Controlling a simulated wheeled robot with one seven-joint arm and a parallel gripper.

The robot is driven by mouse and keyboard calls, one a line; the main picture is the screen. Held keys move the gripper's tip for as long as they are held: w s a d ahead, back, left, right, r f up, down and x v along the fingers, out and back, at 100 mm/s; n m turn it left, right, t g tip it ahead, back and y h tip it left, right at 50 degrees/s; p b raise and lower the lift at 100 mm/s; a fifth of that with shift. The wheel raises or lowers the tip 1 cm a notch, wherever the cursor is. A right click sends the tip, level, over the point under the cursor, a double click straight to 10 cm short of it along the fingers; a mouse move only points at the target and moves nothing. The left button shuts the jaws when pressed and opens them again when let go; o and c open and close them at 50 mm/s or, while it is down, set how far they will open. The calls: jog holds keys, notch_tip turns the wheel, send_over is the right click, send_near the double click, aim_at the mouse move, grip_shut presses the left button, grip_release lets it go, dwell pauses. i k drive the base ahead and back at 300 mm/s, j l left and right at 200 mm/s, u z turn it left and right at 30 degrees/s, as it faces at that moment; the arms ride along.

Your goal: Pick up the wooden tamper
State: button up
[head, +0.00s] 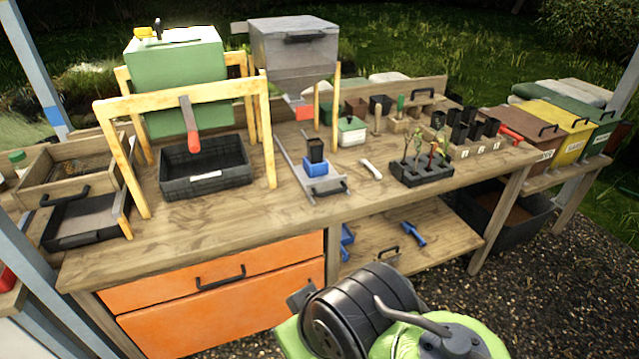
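A small upright piece of light wood (377,118), which looks like the wooden tamper, stands towards the back of the workbench, right of the green box with a pale lid (351,131). It is small in the picture, so its base is hard to make out. Parts of my own body fill the bottom middle of the head view, in front of the bench. My gripper's fingers cannot be made out there.
The wooden bench (240,218) carries a hopper (297,45), a black crate (205,185) under a wooden frame, a blue block with a dark pot (316,167), a white curved object (371,169) and a black seedling tray (422,175). The front middle of the top is clear.

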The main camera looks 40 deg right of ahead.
aim_at(378, 109)
jog(key=z, duration=1.5)
